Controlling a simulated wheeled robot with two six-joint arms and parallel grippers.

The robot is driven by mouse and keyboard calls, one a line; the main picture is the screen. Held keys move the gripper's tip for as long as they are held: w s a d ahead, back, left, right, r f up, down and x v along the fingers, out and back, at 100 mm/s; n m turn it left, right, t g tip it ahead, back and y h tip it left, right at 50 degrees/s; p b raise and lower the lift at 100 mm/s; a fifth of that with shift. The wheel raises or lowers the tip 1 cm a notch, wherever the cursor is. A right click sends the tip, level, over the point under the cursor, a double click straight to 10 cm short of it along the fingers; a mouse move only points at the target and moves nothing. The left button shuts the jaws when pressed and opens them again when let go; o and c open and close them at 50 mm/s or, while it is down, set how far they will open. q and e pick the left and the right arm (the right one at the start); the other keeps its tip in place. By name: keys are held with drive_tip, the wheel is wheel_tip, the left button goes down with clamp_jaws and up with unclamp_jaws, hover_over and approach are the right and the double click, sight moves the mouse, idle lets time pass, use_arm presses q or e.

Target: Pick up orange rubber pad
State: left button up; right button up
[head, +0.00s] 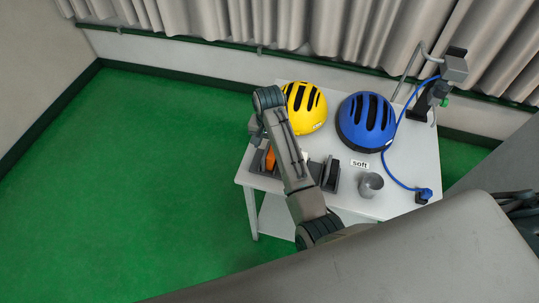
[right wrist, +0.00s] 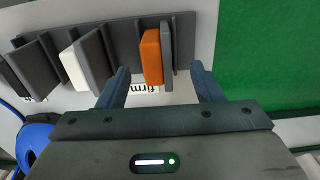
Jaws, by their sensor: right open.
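The orange rubber pad (right wrist: 151,57) stands on edge in a slot of the dark grey rack (right wrist: 122,38), close against a grey divider. In the head view a small part of the orange pad (head: 270,158) shows beside my right arm. My right gripper (right wrist: 160,70) is open and empty. Its two blue-grey fingers point toward the rack, one on each side of the orange pad in the picture; I cannot tell how far away the pad is. In the head view my arm hides much of the rack. My left gripper is not in view.
A white pad (right wrist: 74,68) and a dark pad (right wrist: 36,68) stand in the same rack. The white table (head: 400,205) also bears a yellow helmet (head: 303,108), a blue helmet (head: 366,122), a grey cup (head: 370,185), a "soft" label (head: 360,163) and a stand (head: 430,98) with a blue cable.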

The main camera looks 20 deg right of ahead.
sight(269, 154)
drive_tip(key=shift+s+f+p, duration=0.1)
drive_tip(key=shift+f+p, duration=0.3)
drive_tip(key=shift+f, duration=0.1)
drive_tip(key=f, duration=0.1)
drive_tip(key=f+p, duration=0.1)
drive_tip(key=f, duration=0.1)
drive_tip(key=f+p, duration=0.1)
drive_tip(key=shift+s+f, duration=0.15)
drive_tip(key=shift+s, duration=0.1)
drive_tip(key=shift+f, duration=0.2)
drive_tip(key=c, duration=1)
drive_tip(key=shift+c, duration=0.7)
drive_tip(key=shift+r, duration=0.1)
